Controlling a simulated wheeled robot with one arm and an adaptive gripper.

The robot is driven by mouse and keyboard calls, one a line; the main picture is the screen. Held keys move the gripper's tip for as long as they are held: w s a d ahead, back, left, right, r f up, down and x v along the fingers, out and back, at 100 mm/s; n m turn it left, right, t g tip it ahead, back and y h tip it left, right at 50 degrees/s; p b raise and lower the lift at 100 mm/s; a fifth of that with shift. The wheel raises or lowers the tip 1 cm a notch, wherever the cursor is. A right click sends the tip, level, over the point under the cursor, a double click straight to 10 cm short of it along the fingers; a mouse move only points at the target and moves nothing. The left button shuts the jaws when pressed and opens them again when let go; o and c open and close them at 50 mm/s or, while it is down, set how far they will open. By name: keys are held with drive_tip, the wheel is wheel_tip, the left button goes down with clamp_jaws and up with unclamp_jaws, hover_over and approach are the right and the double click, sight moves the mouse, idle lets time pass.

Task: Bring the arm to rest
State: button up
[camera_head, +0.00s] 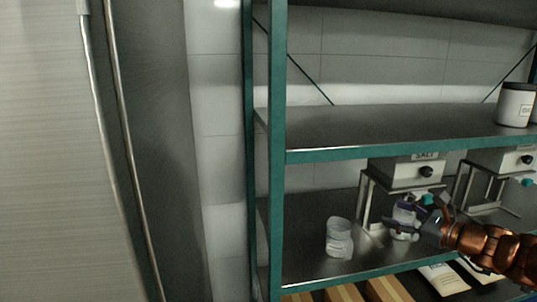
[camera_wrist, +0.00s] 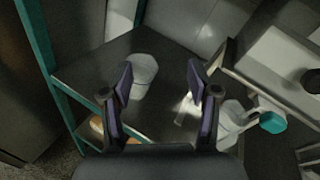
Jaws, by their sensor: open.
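My gripper (camera_head: 408,222) reaches in from the right at the lower shelf in the head view, on a copper-coloured arm of mine. In the wrist view my gripper (camera_wrist: 162,85) shows its two dark purple fingers spread wide apart, with nothing held between them. A whitish translucent jar (camera_head: 339,238) stands on the shelf to the left of the gripper. It also shows in the wrist view (camera_wrist: 143,72), beyond the left finger. A second pale container (camera_head: 404,214) is close behind the gripper and partly hidden by it.
A green-framed metal rack (camera_head: 277,150) has a middle shelf (camera_head: 380,130) above my gripper. A dispenser marked SALT (camera_head: 405,172) and another dispenser (camera_head: 500,162) stand behind. A white jar (camera_head: 515,104) is on the middle shelf. Boxes (camera_head: 345,293) and bags (camera_head: 443,279) lie below.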

drive_tip(key=s+a+f+n+g+y, duration=0.1)
drive_tip(key=s+a+n+g, duration=0.25)
drive_tip(key=a, duration=0.45)
drive_tip(key=s+a+n+g+y, duration=0.1)
drive_tip(key=s+a+n+g, duration=0.1)
drive_tip(key=a+n, duration=0.45)
drive_tip(key=s+a+f+n+g+h, duration=0.1)
drive_tip(key=s+a+f+n+g, duration=0.35)
drive_tip(key=s+a, duration=0.6)
drive_tip(key=s+a+f+n+g+h, duration=0.1)
drive_tip(key=s+f+n+g+h, duration=0.4)
drive_tip(key=s, duration=0.6)
drive_tip(key=s+d+f+n+h, duration=0.2)
drive_tip(key=s+d+n+h, duration=0.2)
drive_tip(key=s+d, duration=0.5)
drive_tip(key=shift+s+f+n+g+h, duration=0.35)
drive_tip(key=shift+s+n+g+h, duration=0.05)
drive_tip(key=shift+s+n, duration=0.6)
